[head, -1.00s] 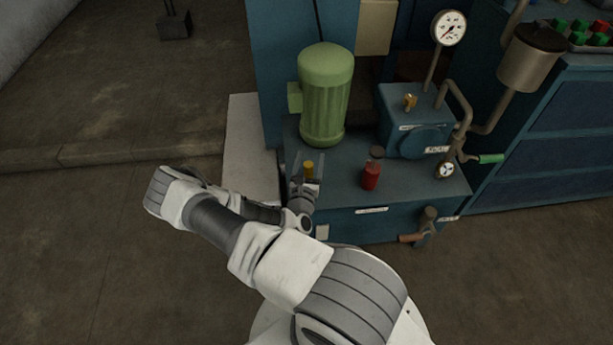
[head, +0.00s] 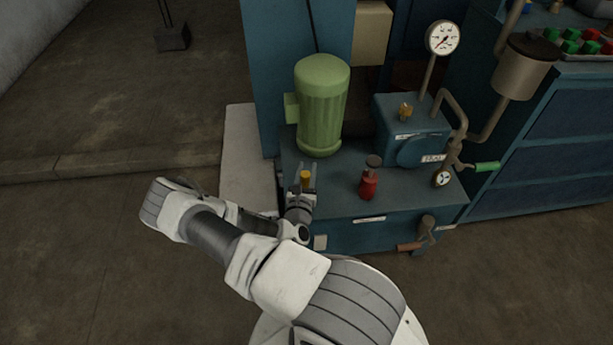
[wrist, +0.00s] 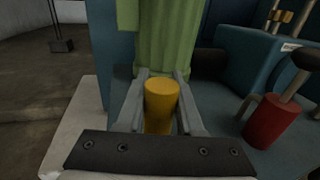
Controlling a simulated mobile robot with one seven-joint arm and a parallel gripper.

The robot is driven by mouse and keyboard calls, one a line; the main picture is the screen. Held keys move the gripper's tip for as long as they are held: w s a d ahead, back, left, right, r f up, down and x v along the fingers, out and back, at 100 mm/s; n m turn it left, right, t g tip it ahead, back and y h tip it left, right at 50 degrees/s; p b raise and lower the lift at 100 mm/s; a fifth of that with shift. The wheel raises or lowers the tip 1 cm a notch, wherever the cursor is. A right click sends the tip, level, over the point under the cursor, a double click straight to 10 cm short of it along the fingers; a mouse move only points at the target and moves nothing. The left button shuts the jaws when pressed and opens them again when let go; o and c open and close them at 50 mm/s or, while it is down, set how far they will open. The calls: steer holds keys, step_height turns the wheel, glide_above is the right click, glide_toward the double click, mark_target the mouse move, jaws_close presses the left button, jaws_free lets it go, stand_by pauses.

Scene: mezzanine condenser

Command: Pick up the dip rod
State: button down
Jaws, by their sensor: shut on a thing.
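The dip rod shows as a yellow knob (head: 305,177) at the front left of the blue machine's top. In the wrist view the yellow knob (wrist: 160,98) stands upright between the two grey fingers. My gripper (head: 304,168) is shut on it, with a finger on each side; it also fills the middle of the wrist view (wrist: 162,85). The rod below the knob is hidden, and I cannot tell whether it is seated in the machine.
The green motor (head: 322,107) stands just behind my gripper. A red cylinder with a dark top (head: 368,187) is to the right. The blue pump block (head: 410,130), gauge (head: 443,38) and green-handled valve (head: 487,166) are farther right. A pale slab (head: 246,150) lies left.

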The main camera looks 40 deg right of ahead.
step_height(320, 180, up, 21)
steer(key=p, duration=1.1)
stand_by(0.6)
